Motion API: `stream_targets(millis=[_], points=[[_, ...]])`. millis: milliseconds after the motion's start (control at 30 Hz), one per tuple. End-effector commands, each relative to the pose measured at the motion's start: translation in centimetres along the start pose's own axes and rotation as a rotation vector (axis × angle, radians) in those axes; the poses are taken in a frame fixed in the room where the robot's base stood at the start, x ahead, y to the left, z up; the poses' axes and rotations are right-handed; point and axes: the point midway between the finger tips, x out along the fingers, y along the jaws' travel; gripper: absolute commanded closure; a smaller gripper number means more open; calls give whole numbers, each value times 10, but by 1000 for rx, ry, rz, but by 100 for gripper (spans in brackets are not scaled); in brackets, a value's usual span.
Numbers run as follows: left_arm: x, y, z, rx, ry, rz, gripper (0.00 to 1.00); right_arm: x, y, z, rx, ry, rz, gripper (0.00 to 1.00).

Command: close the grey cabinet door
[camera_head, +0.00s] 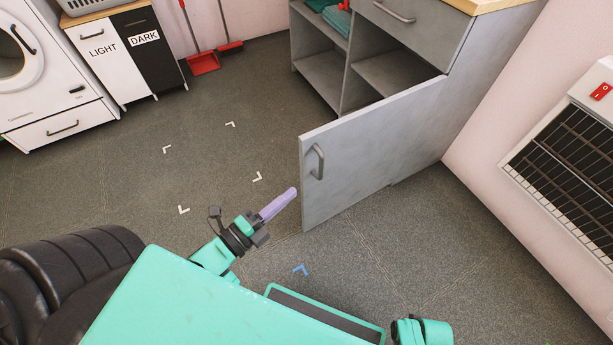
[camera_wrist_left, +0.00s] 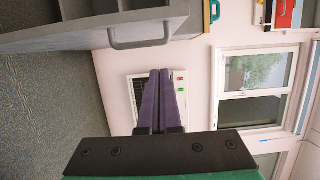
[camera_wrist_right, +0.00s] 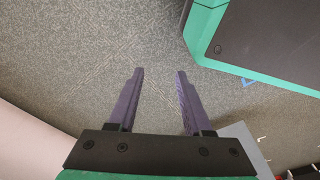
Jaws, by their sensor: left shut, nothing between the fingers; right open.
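The grey cabinet (camera_head: 455,58) stands at the back right, and its lower door (camera_head: 375,150) is swung wide open. The door's free edge points toward me, with a metal handle (camera_head: 318,162) near it. Behind the door the shelves are exposed. My left gripper (camera_head: 294,191) is shut and empty, just left of the door's free edge; I cannot tell whether it touches. Its purple fingers also show together in the left wrist view (camera_wrist_left: 161,74), below a grey front with a handle (camera_wrist_left: 140,40). My right gripper (camera_wrist_right: 160,73) is open and empty over the floor, outside the head view.
A wall heater (camera_head: 570,165) is on the right wall. A white washing machine (camera_head: 45,80) and hampers marked LIGHT and DARK (camera_head: 125,50) stand at the back left. A red dustpan (camera_head: 203,63) is between. The floor (camera_head: 225,115) left of the door is clear.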

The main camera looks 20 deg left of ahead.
Motion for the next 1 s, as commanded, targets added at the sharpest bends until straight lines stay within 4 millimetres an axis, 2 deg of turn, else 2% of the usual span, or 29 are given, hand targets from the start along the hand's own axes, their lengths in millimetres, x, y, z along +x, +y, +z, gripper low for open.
stream_targets(millis=[433,500,633,1000], points=[[94,-1,1,-3,-1,-3,100,-12,-2,-15,6,6,-3,50],[96,0,16,0,-1,3,100,-14,-2,-17,6,5,-4,50],[100,0,33,-2,-1,4,100,-16,-3,-19,5,6,-6,50],[101,0,40,-7,-3,3,100,-20,-4,-22,5,7,-7,50]])
